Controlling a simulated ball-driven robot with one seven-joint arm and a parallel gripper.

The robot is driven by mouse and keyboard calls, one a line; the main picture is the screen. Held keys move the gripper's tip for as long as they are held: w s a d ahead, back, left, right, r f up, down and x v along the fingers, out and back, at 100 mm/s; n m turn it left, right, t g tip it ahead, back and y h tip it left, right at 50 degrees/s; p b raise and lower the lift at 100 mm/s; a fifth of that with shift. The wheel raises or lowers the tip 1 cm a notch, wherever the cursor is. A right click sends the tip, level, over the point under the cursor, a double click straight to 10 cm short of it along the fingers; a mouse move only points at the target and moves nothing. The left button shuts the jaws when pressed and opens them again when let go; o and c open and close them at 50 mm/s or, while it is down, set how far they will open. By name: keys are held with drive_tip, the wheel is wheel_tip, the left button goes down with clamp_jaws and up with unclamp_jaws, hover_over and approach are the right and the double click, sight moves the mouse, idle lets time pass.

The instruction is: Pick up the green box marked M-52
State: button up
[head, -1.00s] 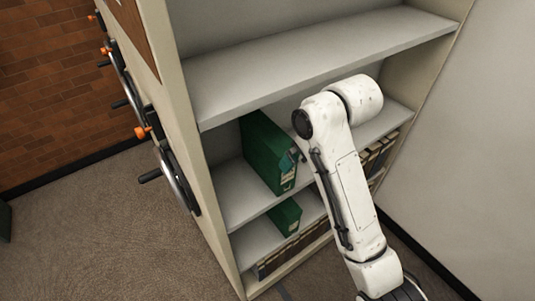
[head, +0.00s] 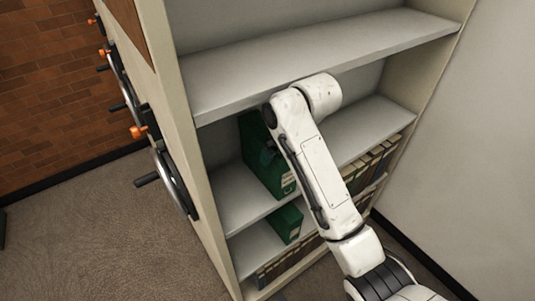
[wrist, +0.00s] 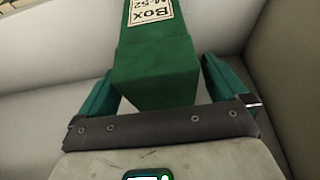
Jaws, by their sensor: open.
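In the wrist view the green box (wrist: 157,62) carries a pale label, seen upside down, reading "Box M-52". My gripper (wrist: 160,75) is open, with one teal finger on each side of the box's near end. Gaps show between the fingers and the box near the gripper's base; whether the tips touch it I cannot tell. In the head view a tall green box (head: 258,150) stands on the middle shelf, and my arm partly covers it. My gripper is mostly hidden there, close to this box. The label is not legible in the head view.
More upright boxes (head: 375,160) stand at the right. The upper shelf (head: 320,60) overhangs the tall box. Handwheels (head: 172,180) stick out at the left.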

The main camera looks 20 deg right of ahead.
drive_tip(key=shift+c, duration=0.5)
clamp_jaws()
idle(0.5)
